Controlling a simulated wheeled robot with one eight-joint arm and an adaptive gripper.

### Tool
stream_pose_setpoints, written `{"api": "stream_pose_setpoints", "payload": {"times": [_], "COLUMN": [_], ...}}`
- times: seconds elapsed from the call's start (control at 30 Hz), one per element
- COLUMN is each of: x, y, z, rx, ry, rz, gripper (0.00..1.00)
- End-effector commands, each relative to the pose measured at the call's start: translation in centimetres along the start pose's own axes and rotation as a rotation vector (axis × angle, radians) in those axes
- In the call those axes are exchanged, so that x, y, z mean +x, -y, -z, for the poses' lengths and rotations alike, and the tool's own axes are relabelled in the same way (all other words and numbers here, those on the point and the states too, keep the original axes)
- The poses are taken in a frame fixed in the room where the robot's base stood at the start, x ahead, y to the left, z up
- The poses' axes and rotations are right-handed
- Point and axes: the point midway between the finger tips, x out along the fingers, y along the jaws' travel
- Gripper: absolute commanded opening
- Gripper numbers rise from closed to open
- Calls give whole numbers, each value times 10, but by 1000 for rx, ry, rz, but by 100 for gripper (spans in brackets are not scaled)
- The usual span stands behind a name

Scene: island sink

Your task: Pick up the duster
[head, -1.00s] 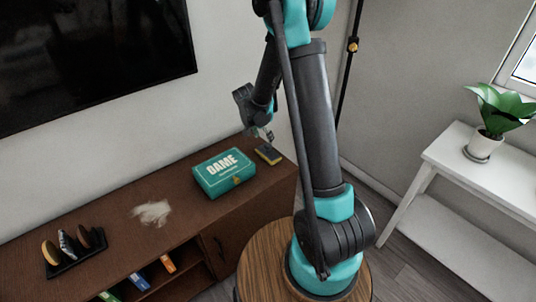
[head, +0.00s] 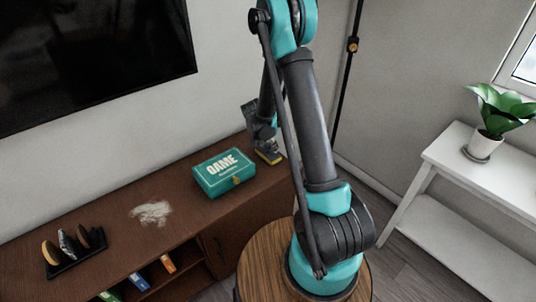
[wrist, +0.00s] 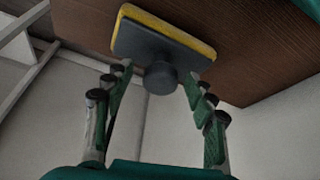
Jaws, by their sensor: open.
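The duster, a dark grey block with a yellow pad and a round knob, lies at the right end of the brown cabinet top in the head view (head: 269,157). In the wrist view, the duster (wrist: 165,42) is just beyond my fingertips, with its knob facing me between the two fingers. My gripper (wrist: 156,80) is open and empty, its fingers on either side of the knob and apart from it. In the head view, my gripper (head: 266,144) is right above the duster and partly hides it.
A teal game box (head: 224,173) stands just left of the duster on the cabinet (head: 110,213). A pale dust patch (head: 151,213) and a dark rack with several upright items (head: 74,247) are farther left. A television (head: 90,55) hangs behind. A white bench with a plant (head: 487,140) stands right.

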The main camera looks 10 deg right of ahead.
Motion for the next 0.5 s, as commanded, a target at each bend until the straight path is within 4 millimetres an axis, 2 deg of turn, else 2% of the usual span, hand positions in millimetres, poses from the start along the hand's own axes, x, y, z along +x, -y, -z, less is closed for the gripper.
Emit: {"api": "stream_pose_setpoints", "payload": {"times": [0.1,0.5], "x": [0,0], "y": [0,0], "z": [0,0], "rx": [0,0], "ry": [0,0], "rz": [0,0], "gripper": [53,4]}}
